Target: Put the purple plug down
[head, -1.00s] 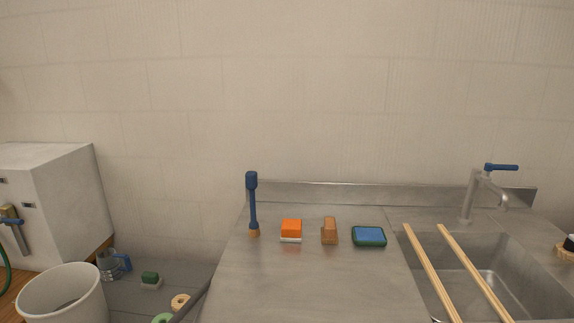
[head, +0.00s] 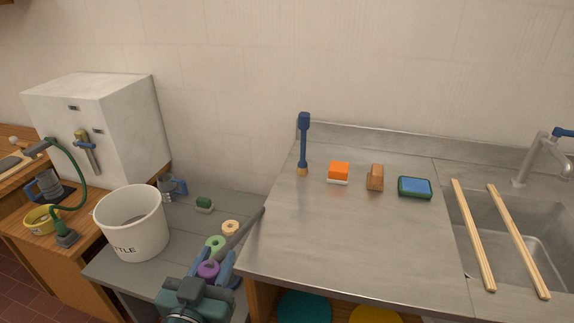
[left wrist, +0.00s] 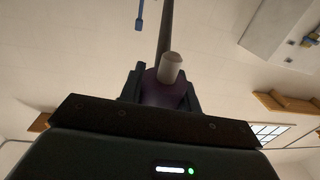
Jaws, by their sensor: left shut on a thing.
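The purple plug (head: 208,269) is between the blue-grey fingers of my left gripper (head: 210,264), which is shut on it. In the head view they are at the bottom centre-left, over the low grey bench, just nearer than a green ring-shaped piece (head: 215,243). I cannot tell if the plug touches the bench. In the left wrist view the purple plug (left wrist: 165,92) sits between the dark fingers, with a pale round stub (left wrist: 172,67) on it. My right gripper is not in view.
A tan ring (head: 230,228) and a green-topped block (head: 204,205) lie on the grey bench (head: 240,205). A white bucket (head: 132,222) stands to the left. A dark grey bar (head: 241,233) runs from near the gripper to the steel counter (head: 340,235), whose front is clear.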

